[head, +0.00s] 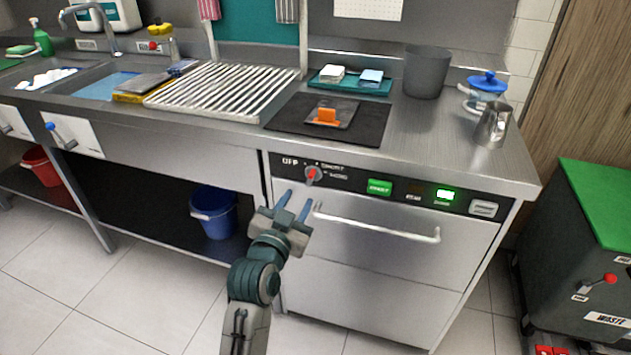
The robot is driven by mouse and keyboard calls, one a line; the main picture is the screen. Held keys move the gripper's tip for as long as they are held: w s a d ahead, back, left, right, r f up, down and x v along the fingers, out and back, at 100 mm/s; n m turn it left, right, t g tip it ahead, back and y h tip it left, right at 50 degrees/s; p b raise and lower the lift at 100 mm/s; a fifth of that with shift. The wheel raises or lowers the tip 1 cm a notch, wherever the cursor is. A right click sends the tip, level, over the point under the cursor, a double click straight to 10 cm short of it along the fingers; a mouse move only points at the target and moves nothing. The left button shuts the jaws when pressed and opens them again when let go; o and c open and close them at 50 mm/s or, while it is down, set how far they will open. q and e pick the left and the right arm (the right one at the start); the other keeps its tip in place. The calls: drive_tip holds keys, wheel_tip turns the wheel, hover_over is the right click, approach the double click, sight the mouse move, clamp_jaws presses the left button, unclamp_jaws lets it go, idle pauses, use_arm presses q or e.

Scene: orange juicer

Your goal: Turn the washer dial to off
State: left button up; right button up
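The washer dial (312,176) is a small grey knob with a red pointer on the washer's black front panel, in the head view. An OFF label stands to its upper left and other labels to its right. The red pointer seems to point roughly upward, but I cannot tell exactly which mark it meets. The washer (375,245) is a steel unit under the counter. My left gripper (295,202) is open and empty, its two blue-grey fingers pointing up, just below and left of the dial and apart from it. My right gripper is not in view.
The washer's door handle (378,224) sticks out right of my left gripper. A green button (380,187) and a lit green light (445,194) are right of the dial. A blue bucket (213,212) stands under the counter. The floor in front is clear.

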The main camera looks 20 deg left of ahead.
sight(310, 177)
use_arm(q)
drive_tip(key=w, duration=0.9)
drive_tip(key=shift+w+d, duration=0.15)
drive_tip(key=shift+w, duration=0.15)
clamp_jaws()
